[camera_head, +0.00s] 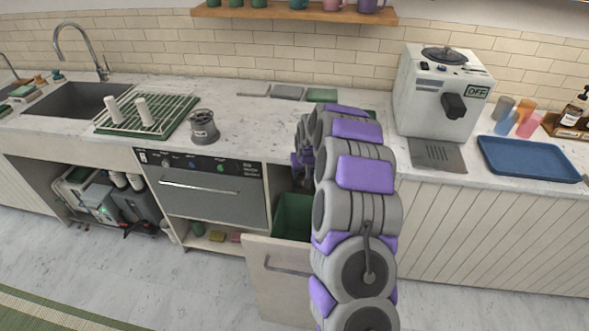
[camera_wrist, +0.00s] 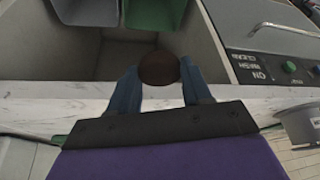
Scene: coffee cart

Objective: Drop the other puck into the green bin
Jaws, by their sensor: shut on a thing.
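A round dark brown puck (camera_wrist: 158,68) sits between the fingertips of my gripper (camera_wrist: 160,78) in the wrist view. The two blue fingers are shut on it. The puck appears over the open cabinet, just past the counter's front edge. The green bin (camera_wrist: 155,12) is at the top of the wrist view, beyond the puck and apart from it in the picture. In the head view, the green bin (camera_head: 292,217) stands in the open pull-out below the counter, partly hidden by my arm. The puck is hidden there.
A grey bin (camera_wrist: 85,10) stands beside the green one. The pull-out's front panel (camera_head: 280,279) is open into the floor space. The counter edge (camera_wrist: 60,105) runs close beneath my fingers. An oven-like appliance (camera_head: 215,193) is left of the opening. A grey metal canister (camera_head: 203,128) stands on the counter.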

